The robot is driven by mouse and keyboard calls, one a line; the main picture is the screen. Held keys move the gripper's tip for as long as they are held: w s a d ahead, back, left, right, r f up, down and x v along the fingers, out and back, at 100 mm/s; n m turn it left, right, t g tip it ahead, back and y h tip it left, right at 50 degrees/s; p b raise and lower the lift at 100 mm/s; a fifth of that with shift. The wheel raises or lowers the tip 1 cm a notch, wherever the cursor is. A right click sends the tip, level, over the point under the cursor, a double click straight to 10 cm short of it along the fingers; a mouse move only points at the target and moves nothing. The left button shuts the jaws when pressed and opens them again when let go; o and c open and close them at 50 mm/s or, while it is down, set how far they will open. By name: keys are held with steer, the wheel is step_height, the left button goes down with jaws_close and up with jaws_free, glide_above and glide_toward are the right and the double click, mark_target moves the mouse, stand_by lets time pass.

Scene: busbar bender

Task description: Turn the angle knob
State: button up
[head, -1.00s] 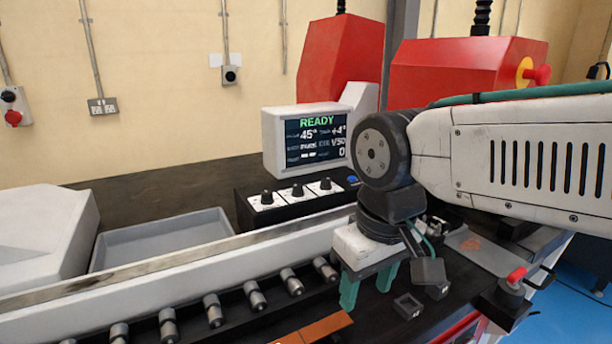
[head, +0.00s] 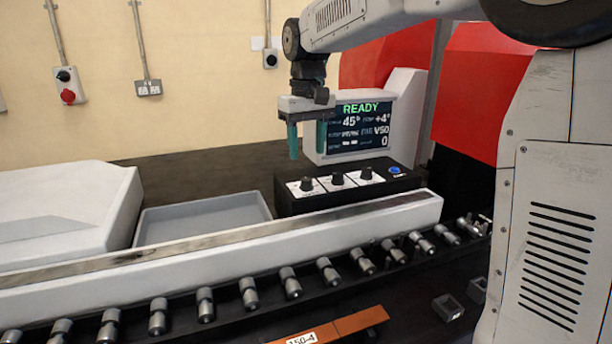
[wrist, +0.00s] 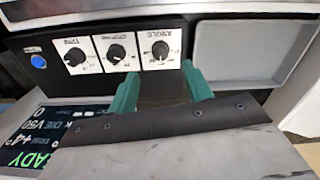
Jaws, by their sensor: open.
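The angle knob (head: 307,184) is the leftmost of three black knobs on white plates on a black control box. In the wrist view, which is upside down, the knob (wrist: 159,50) labelled ANGLE is the rightmost. My gripper (head: 308,152) is above this knob with its teal fingers pointing down, open and empty. In the wrist view the fingers (wrist: 160,84) stand apart on either side of the angle knob's line, and nothing is between them. No contact with the knob shows. The screen (head: 360,125) reads READY and 45°.
The middle knob (head: 337,178) and right knob (head: 366,173) sit close beside it, with a blue button (head: 394,170) farther right. The screen stands just behind the box. A grey tray (head: 150,236) lies left. A white rail (head: 230,250) and several rollers run in front.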

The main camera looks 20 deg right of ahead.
mark_target(307, 179)
step_height(307, 179, down, 8)
steer(key=shift+r, duration=0.15)
stand_by(0.3)
steer(key=c, duration=1)
